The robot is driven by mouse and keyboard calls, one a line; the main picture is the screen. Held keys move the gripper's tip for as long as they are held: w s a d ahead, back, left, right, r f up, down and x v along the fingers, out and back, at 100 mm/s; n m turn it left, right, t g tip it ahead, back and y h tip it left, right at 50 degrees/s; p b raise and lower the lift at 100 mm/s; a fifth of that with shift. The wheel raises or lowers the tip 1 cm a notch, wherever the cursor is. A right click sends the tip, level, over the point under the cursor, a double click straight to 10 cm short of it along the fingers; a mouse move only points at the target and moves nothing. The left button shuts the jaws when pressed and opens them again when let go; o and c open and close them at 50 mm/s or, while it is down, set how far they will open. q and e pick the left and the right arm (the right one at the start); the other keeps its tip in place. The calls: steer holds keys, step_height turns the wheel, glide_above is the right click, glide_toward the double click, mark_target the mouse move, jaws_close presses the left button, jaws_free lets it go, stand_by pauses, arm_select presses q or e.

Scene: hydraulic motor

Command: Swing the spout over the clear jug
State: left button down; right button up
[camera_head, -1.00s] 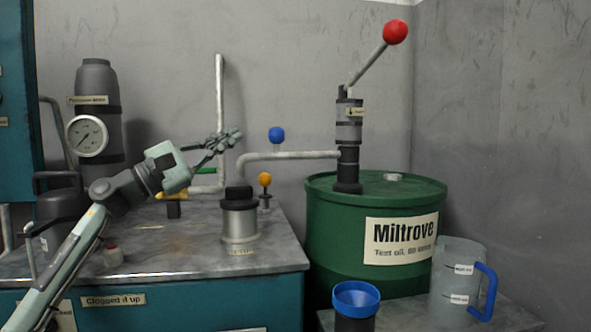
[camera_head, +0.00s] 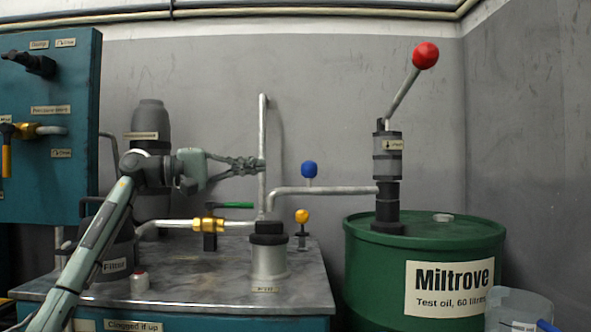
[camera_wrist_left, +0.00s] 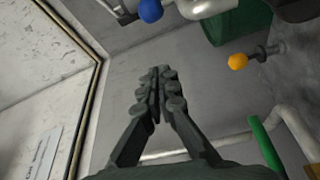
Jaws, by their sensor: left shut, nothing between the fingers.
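The spout (camera_head: 325,190) is a pale pipe running left from the hand pump (camera_head: 388,175) on the green drum, its free end bending down behind the black-capped filler (camera_head: 268,250). A blue ball knob (camera_head: 309,169) stands on it; it also shows in the left wrist view (camera_wrist_left: 150,10). The clear jug (camera_head: 518,308) is at the lower right, cut off by the frame, right of the drum. My left gripper (camera_head: 261,165) is shut and empty, left of the blue knob and apart from it. Its closed fingers fill the middle of the left wrist view (camera_wrist_left: 155,85). My right gripper is not in view.
A vertical pipe (camera_head: 263,125) overlaps my left fingertips in the head view; I cannot tell whether they touch. A yellow ball knob (camera_head: 302,216) and a green-handled valve (camera_head: 208,224) sit lower. The red-knobbed pump lever (camera_head: 425,56) rises above the green drum (camera_head: 380,270).

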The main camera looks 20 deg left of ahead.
arm_select(q)
steer(key=w+d, duration=0.3)
steer(key=d, duration=0.6)
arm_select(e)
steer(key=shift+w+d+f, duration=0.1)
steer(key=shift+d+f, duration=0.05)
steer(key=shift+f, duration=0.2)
arm_select(q)
steer(key=shift+w+f, duration=0.1)
